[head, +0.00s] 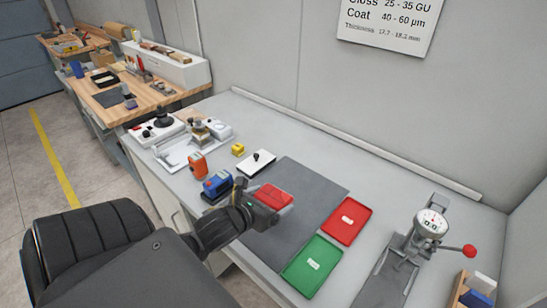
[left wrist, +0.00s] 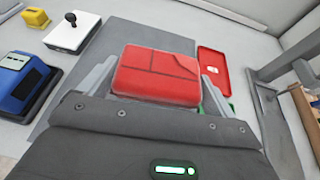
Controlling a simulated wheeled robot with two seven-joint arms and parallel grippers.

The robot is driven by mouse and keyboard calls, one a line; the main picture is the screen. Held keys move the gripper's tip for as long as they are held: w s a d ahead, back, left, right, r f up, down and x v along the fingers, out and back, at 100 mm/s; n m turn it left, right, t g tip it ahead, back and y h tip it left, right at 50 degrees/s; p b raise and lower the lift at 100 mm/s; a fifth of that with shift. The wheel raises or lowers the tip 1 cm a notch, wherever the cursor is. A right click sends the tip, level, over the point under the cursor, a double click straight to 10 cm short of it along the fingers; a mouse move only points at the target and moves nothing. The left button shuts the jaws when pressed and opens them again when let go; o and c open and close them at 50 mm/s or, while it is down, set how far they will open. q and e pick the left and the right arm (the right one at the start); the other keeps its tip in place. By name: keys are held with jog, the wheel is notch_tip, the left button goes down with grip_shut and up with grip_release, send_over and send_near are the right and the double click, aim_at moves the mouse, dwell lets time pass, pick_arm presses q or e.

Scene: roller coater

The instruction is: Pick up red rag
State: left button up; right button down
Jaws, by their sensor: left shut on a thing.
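The red rag (head: 273,196) is a folded red piece over the dark grey mat (head: 312,180). In the left wrist view the rag (left wrist: 157,72) sits between the two light grey fingers, with fold lines on its top. My left gripper (head: 270,201) is shut on the rag. I cannot tell whether the rag is lifted clear of the mat. My right gripper is not in view.
A red tray (head: 346,221) and a green tray (head: 312,266), each with a white label, lie right of the mat. A dial gauge (head: 431,225) stands farther right. Blue (head: 217,184) and orange (head: 197,165) devices stand left of the gripper.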

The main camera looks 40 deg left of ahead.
aim_at(272, 203)
pick_arm(q)
jog(key=s+r+p, duration=0.1)
jog(key=s+d+p, duration=0.1)
jog(key=shift+s+d+r+p, duration=0.15)
jog(key=shift+s+r+p, duration=0.2)
jog(key=shift+s, duration=0.05)
jog(key=shift+s+d+p, duration=0.2)
jog(key=shift+s+p, duration=0.1)
jog(key=shift+s, duration=0.1)
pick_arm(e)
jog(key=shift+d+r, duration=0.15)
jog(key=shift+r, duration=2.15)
